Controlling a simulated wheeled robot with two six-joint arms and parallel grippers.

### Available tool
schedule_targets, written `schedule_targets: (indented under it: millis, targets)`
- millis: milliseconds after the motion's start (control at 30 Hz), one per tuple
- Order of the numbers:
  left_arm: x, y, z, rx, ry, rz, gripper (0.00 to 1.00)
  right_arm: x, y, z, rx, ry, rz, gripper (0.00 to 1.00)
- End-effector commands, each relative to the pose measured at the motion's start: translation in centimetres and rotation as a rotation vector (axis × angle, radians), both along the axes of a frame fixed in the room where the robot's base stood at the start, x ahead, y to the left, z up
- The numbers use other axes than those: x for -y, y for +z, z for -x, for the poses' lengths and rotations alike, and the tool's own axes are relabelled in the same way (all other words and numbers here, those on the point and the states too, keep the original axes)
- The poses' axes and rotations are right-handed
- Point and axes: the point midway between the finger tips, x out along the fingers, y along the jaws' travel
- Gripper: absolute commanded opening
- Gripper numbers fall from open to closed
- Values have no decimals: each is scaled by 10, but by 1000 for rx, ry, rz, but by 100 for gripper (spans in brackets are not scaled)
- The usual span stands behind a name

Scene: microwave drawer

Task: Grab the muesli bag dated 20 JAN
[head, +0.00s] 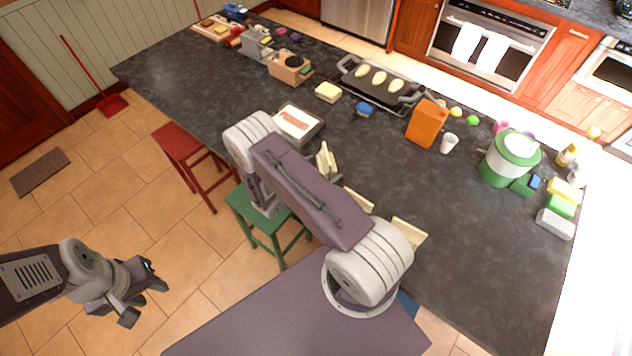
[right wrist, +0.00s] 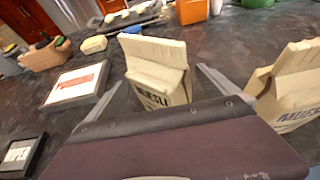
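Cream muesli bags with folded tops stand on the dark counter. In the head view one (head: 326,160) shows beside my right arm; parts of others (head: 357,203) (head: 408,233) show past the arm. In the right wrist view one bag (right wrist: 156,62) stands ahead, between the fingers of my right gripper (right wrist: 165,80), which is open. Another bag (right wrist: 290,92) is at the right edge. "MUESLI" is partly readable on both; no date is legible. My right gripper is hidden behind its arm in the head view. My left gripper (head: 143,300) is open and empty above the floor.
A boxed item with a red and white top (head: 298,122) lies left of the bags. A dark box with a white label (right wrist: 18,154) is at lower left. An orange box (head: 426,123), white cup (head: 448,143) and grill tray (head: 350,86) stand farther back. Stools (head: 250,222) stand along the counter's near side.

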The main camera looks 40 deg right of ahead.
Motion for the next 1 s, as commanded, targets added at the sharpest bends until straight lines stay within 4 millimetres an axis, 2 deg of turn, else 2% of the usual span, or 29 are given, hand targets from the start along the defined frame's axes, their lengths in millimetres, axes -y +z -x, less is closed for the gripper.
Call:
schedule_targets:
  millis: [33, 300, 333, 633, 733, 867, 1000]
  targets:
    - [0, 0, 0, 0, 0, 0, 36, 0, 0, 0, 1, 1, 1, 78]
    - [0, 0, 0, 0, 0, 0, 36, 0, 1, 0, 1, 1, 1, 3]
    - [0, 0, 0, 0, 0, 0, 36, 0, 1, 0, 1, 1, 1, 0]
    - [0, 0, 0, 0, 0, 0, 36, 0, 2, -1, 2, 1, 3, 0]
    - [0, -3, 0, 0, 0, 0, 36, 0, 9, -2, 4, 1, 2, 0]
    - [0, -9, 0, 0, 0, 0, 36, 0, 31, -2, 8, 1, 2, 0]
    - [0, -17, 0, 0, 0, 0, 36, 0, 64, -2, 10, 1, 3, 0]
